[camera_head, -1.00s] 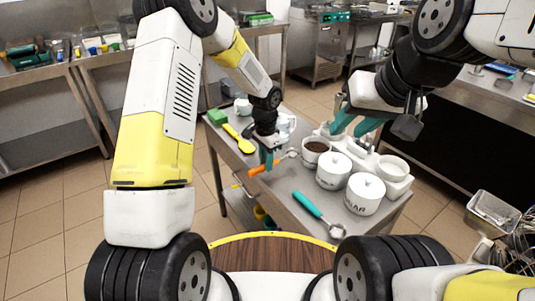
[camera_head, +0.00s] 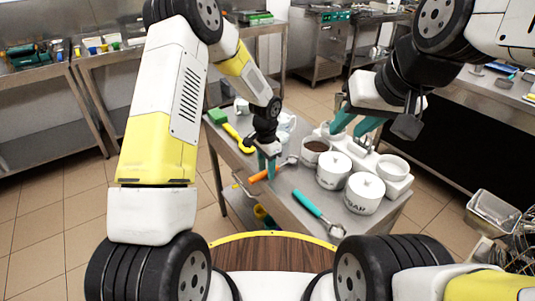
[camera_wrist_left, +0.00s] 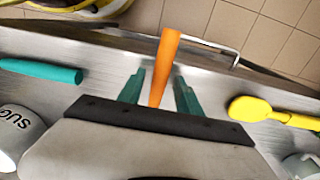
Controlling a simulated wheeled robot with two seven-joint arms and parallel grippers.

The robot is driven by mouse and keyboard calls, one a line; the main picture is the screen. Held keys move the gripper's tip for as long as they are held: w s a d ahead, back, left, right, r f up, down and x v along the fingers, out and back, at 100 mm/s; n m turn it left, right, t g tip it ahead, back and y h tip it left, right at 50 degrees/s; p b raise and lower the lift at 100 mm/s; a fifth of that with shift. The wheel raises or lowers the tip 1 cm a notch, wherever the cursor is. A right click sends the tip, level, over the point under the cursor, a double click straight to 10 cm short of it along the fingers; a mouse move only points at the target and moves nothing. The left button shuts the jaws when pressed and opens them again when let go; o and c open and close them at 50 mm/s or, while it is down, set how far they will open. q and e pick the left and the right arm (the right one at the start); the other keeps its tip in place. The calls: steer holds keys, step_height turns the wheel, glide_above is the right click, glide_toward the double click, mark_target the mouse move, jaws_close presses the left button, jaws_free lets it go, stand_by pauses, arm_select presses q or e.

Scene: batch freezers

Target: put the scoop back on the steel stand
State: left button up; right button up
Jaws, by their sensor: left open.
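An orange-handled scoop (camera_head: 262,176) lies at the near left edge of the steel table, its metal end pointing right toward the pots. My left gripper (camera_head: 268,167) is over its handle. In the left wrist view, the orange handle (camera_wrist_left: 165,65) stands between the two teal fingers (camera_wrist_left: 158,92), which are apart, with gaps beside it. A teal-handled tool (camera_head: 311,204) with a round metal end lies nearer the front. My right gripper (camera_head: 355,124) is open and empty above the white caddy. A grey metal upright beneath it may be the stand; I cannot tell clearly.
White lidded pots (camera_head: 365,192), a pot with dark contents (camera_head: 315,146) and a white caddy (camera_head: 399,186) crowd the table's right side. Bare steel surrounds the teal-handled tool.

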arm_select(q)
step_height(320, 180, up, 12)
step_height(320, 180, up, 10)
steer(key=n+t, duration=0.2)
glide_above(266, 171)
steer(key=s+a, duration=0.4)
steer(key=a, duration=0.1)
steer(key=s+a+r+n+t, duration=0.1)
steer(key=s+a+r+n, duration=0.1)
steer(key=s+r, duration=0.2)
steer(key=s+a+r+n+t+h, duration=0.1)
steer(key=s+a+r+n, duration=0.1)
steer(key=s, duration=0.8)
steer(key=s+a+r+n+t+h, duration=0.1)
steer(key=s+a+r+n+t, duration=0.1)
steer(key=s+r+n, duration=0.2)
steer(key=shift+s+a+r, duration=0.4)
steer(key=shift+s+r, duration=0.4)
steer(key=shift+s, duration=0.65)
